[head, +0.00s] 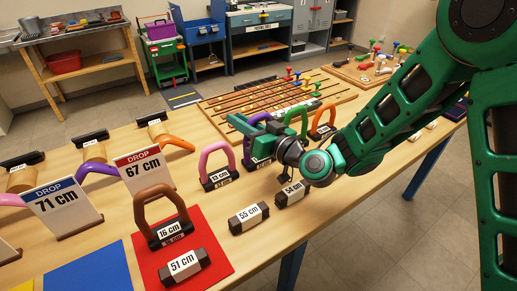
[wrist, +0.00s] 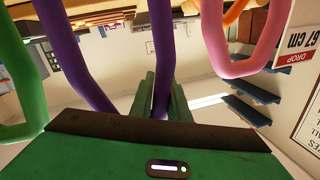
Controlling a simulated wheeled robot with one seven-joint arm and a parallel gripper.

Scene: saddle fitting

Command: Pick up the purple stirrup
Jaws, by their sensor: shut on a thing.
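The purple stirrup (head: 248,150) stands on the wooden table between the pink and green stirrups, partly hidden by my gripper. In the wrist view the purple stirrup (wrist: 161,50) shows as two purple bars, large and close. My gripper (head: 250,124) is at its upper part in the head view. In the wrist view the green fingers of my gripper (wrist: 165,98) are shut around the right-hand purple bar. The stirrup's dark labelled base (head: 258,163) appears at table level; I cannot tell whether it is lifted.
The pink stirrup (head: 217,160) is close on the left, the green stirrup (head: 304,118) and orange stirrup (head: 323,118) close on the right. Blocks marked 55 cm (head: 248,218) and 54 cm (head: 291,193) lie in front.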

